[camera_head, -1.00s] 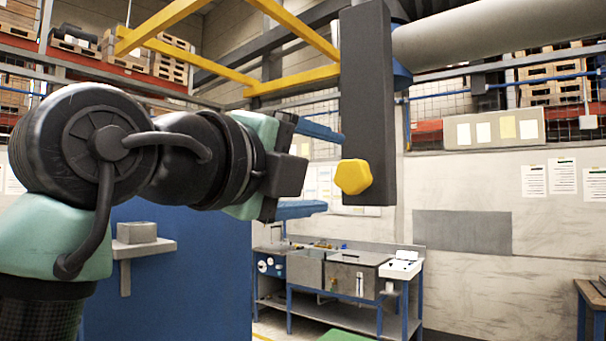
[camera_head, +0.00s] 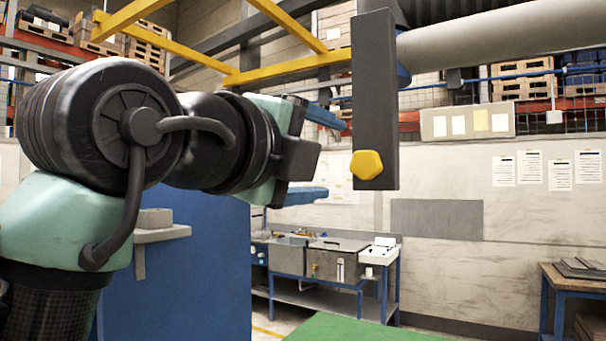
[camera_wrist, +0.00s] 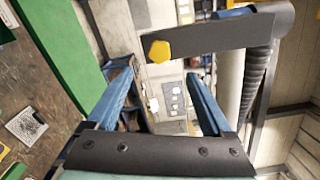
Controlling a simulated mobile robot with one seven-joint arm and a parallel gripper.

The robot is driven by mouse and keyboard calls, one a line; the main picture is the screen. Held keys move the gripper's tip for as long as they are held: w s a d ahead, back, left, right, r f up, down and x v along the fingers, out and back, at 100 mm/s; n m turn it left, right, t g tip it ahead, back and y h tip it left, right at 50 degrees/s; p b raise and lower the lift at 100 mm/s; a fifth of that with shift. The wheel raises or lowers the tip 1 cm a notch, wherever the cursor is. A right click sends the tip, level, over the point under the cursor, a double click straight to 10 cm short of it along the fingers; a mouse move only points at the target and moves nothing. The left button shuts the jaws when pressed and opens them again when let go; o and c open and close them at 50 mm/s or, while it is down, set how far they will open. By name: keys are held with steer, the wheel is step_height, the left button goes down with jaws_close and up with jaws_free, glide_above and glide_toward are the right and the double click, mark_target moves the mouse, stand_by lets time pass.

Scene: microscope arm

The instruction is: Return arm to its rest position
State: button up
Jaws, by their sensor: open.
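A dark grey upright bar (camera_head: 375,90) with a yellow faceted knob (camera_head: 367,165) at its lower end hangs right of centre in the head view. A pale grey tube (camera_head: 490,45) extends to the right from near its upper part. My gripper (camera_head: 335,158) has two blue fingers spread apart, left of the bar, with nothing between them. In the wrist view the open gripper (camera_wrist: 161,78) points towards the bar (camera_wrist: 220,36), which lies across the top. The knob (camera_wrist: 160,51) shows just beyond the gap between the fingertips. I see no contact; the exact distance is unclear.
A blue panel (camera_head: 190,265) with a small grey shelf stands behind my arm. A workbench (camera_head: 335,270) stands at the back, another table (camera_head: 575,275) at the right. A green surface (camera_head: 370,328) is at the bottom. Yellow beams (camera_head: 290,68) cross overhead.

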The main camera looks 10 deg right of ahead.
steer(key=s+a+f+n+t+y, duration=0.1)
steer(key=s+a+n+t+y, duration=0.2)
steer(key=n, duration=1.1)
steer(key=s+a+f+n+t+y, duration=0.2)
steer(key=s+n+t+y, duration=0.5)
steer(key=n, duration=0.7)
steer(key=s+a+t, duration=0.1)
steer(key=s+t, duration=0.1)
steer(key=s, duration=0.2)
steer(key=shift+f+t+y, duration=0.15)
steer(key=shift+t+y, duration=0.15)
steer(key=shift+t, duration=0.1)
